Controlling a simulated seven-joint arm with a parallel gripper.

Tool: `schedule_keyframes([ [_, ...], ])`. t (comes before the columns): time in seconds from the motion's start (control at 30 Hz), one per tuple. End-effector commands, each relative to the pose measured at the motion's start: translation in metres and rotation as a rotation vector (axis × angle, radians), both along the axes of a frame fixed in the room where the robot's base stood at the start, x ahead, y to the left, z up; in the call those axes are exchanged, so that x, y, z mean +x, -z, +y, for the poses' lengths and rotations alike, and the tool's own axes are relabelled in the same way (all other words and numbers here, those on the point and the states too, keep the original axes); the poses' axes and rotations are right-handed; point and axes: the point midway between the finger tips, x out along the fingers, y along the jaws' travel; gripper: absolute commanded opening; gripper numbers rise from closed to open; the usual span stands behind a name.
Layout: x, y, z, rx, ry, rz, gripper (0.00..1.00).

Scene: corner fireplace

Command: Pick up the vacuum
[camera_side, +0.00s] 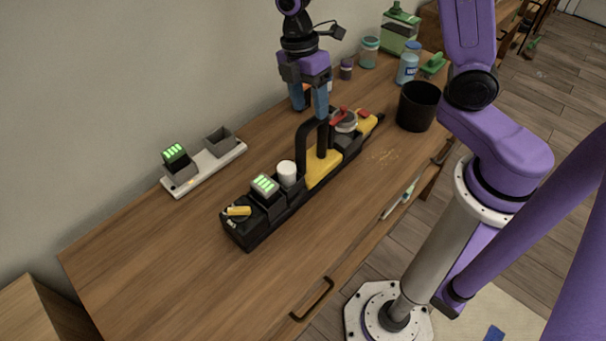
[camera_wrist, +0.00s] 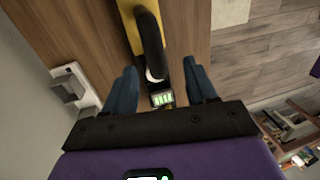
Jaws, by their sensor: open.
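The vacuum (camera_side: 323,168) is a yellow and black body with a raised black loop handle (camera_side: 302,146), lying lengthwise on the wooden table in a long black assembly. A battery with green lights (camera_side: 265,185) and a white cylinder (camera_side: 287,172) are at its near end. My gripper (camera_side: 310,112) is open and points down, its blue fingers just above the handle in the side view. In the wrist view the dark handle (camera_wrist: 151,45) shows between the two spread fingers (camera_wrist: 160,68). Nothing is held. Whether a finger touches the handle, I cannot tell.
A pale charger (camera_side: 212,166) with another green-lit battery lies by the wall. A black cup (camera_side: 418,106), a blue-and-white jar (camera_side: 407,68), a glass jar (camera_side: 369,52) and a green-lidded container (camera_side: 400,32) stand at the far end. The table's near-left part is clear.

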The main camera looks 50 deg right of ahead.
Motion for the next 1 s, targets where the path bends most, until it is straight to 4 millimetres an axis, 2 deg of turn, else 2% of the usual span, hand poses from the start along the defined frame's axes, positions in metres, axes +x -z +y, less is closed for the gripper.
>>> schedule_keyframes([
  [0.27,-0.002,0.019,0.001,-0.001,0.0,0.002,0.57],
  [0.5,-0.005,0.051,0.002,-0.002,-0.001,0.004,0.57],
  [0.6,-0.006,0.059,0.002,-0.002,0.001,0.003,0.57],
  [0.87,-0.006,0.061,0.003,0.0,0.0,-0.001,0.57],
  [0.9,-0.006,0.061,0.003,0.0,0.0,-0.001,0.53],
  [0.97,-0.006,0.061,0.003,0.0,0.0,-0.001,0.34],
  [1.0,-0.006,0.061,0.003,0.0,0.0,-0.001,0.21],
])
